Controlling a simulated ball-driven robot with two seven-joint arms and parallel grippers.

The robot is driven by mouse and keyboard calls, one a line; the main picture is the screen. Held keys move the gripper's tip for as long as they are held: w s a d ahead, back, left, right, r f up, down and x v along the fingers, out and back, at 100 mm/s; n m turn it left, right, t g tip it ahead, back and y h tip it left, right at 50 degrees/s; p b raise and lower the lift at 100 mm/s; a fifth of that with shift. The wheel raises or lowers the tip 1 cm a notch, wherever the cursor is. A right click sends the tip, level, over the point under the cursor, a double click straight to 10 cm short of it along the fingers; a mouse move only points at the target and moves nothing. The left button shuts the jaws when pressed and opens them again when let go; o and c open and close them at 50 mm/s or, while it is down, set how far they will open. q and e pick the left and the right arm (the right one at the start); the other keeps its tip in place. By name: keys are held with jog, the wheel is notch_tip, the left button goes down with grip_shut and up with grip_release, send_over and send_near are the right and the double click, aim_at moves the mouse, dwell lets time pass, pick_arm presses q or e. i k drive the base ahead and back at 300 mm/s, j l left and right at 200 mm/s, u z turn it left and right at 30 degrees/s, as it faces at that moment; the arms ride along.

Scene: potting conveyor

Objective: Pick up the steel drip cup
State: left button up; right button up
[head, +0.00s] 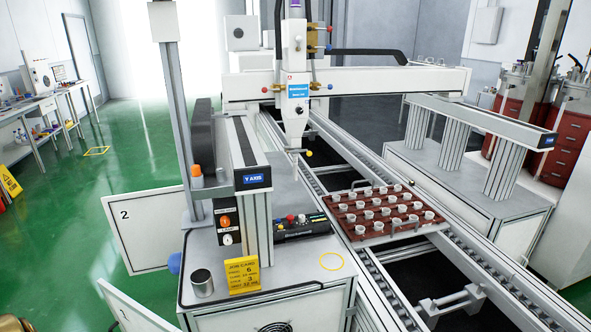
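The steel drip cup (202,283) is a small, shiny metal cylinder. It stands upright on the near left corner of the white machine bench, left of a yellow card. Its top rim and front side show and nothing covers it.
The yellow card (242,276) stands close to the cup's right. A grey post (175,110) and the Y-axis beam (243,160) rise behind it. A brown tray (378,212) of small white cups sits on the conveyor.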

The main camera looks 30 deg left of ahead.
aim_at(202, 284)
jog(key=u, duration=1.8)
